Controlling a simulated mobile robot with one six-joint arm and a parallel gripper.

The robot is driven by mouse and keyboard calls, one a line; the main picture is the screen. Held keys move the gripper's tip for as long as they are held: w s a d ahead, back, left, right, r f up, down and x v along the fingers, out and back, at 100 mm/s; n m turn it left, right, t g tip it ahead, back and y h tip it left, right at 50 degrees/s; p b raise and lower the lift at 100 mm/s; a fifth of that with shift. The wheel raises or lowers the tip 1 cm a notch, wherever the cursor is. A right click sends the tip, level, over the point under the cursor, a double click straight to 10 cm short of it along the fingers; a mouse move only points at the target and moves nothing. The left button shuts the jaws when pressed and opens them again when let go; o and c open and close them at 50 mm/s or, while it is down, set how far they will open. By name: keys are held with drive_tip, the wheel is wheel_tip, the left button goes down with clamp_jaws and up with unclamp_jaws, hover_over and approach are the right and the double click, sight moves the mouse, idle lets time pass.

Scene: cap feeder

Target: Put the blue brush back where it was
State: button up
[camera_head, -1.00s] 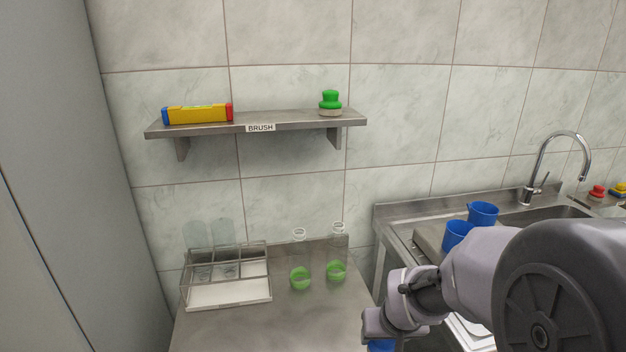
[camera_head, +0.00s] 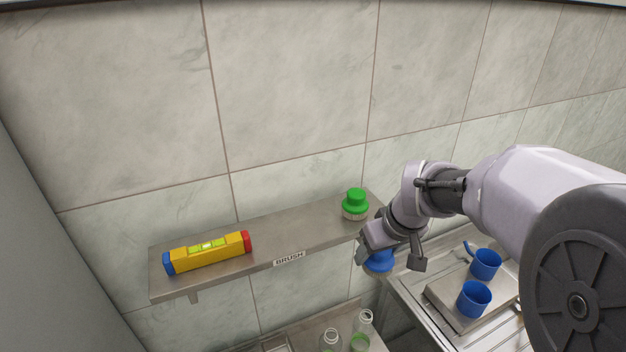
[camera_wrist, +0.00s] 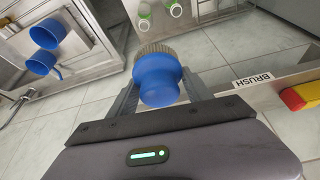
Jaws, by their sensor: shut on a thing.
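My gripper (camera_head: 391,256) is shut on the blue brush (camera_head: 379,261). A green brush (camera_head: 355,204) stands upright at the shelf's right end.
A yellow spirit level (camera_head: 208,252) with blue and red ends lies at the shelf's left. The middle of the shelf is bare. Glass bottles (camera_head: 362,328) stand below it. Two blue mugs (camera_head: 474,298) are on the sink drainer at right.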

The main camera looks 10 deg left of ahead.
drive_tip(key=a+r+n+p, duration=0.1)
drive_tip(key=a+r+p, duration=0.25)
drive_tip(key=r, duration=0.35)
drive_tip(key=w+a+p, duration=0.1)
drive_tip(key=w+a, duration=0.1)
drive_tip(key=a, duration=0.2)
drive_tip(key=w+a+f+p, duration=0.1)
drive_tip(key=w+a+p, duration=0.1)
drive_tip(key=w+a, duration=0.1)
drive_tip(key=w+a+p, duration=0.1)
drive_tip(key=w+a, duration=0.2)
drive_tip(key=a, duration=0.2)
drive_tip(key=shift+a+f, duration=0.25)
drive_tip(key=shift+a, duration=0.15)
wheel_tip(320, 180, down, 4)
drive_tip(key=shift+a+r+p, duration=0.1)
drive_tip(key=shift+r+p, duration=0.15)
drive_tip(key=shift+p, duration=0.35)
drive_tip(key=shift+w+f, duration=0.1)
drive_tip(key=shift+f+b, duration=0.2)
drive_tip(key=shift+b, duration=0.1)
drive_tip(key=o, duration=1.3)
drive_tip(key=shift+r, duration=0.1)
